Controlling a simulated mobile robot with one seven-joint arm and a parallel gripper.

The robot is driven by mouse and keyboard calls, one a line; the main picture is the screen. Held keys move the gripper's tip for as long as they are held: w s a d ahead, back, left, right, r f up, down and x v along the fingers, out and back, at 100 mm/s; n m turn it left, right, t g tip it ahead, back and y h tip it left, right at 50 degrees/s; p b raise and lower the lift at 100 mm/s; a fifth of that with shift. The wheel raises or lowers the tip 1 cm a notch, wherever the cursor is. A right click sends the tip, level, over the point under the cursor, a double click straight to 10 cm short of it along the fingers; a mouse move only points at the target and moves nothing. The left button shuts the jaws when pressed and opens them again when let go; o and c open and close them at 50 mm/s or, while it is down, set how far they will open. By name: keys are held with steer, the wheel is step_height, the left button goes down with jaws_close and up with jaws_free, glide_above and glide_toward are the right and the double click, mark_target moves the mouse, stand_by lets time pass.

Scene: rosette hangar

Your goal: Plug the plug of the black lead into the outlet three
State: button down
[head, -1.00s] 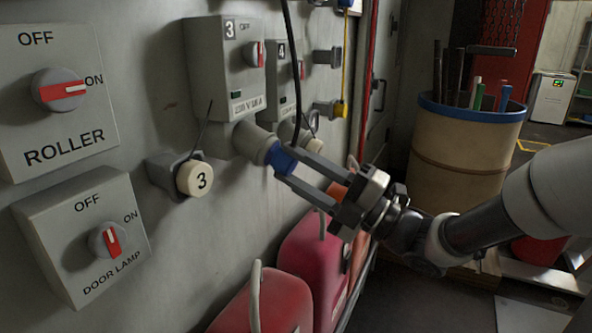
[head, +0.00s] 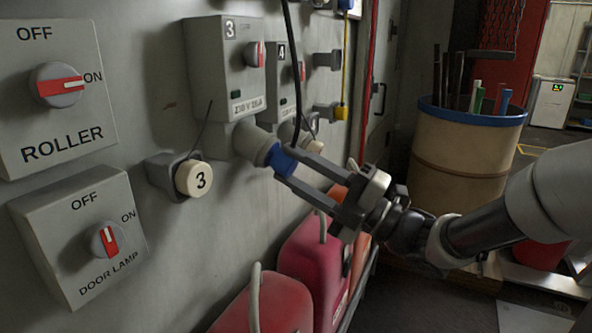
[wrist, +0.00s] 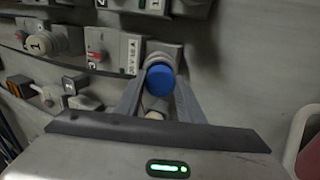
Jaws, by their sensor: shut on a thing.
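The outlet three (head: 221,70) is a grey wall box with a "3" label, a red-and-grey switch and a round socket at its lower end. The blue plug (head: 281,161) is at the mouth of that socket, in line with it; how deep it sits I cannot tell. My gripper (head: 298,168) is shut on the plug from the right, one finger on each side. In the wrist view the plug (wrist: 160,79) shows between the fingers, in front of the socket. The black lead (head: 288,60) hangs from above and runs down behind the gripper's fingers.
A cream cap marked 3 (head: 194,179) sits on a wall holder left of the socket. Outlet four (head: 284,75) is just behind. Red canisters (head: 313,255) stand below along the wall. A drum (head: 466,150) with rods stands at right. ROLLER (head: 60,95) and DOOR LAMP (head: 80,235) switches are at left.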

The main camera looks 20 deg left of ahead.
steer(key=shift+b, duration=0.4)
steer(key=shift+a+r, duration=0.2)
steer(key=shift+a, duration=0.25)
stand_by(0.3)
steer(key=c, duration=1.1)
jaws_free()
steer(key=shift+d, duration=0.1)
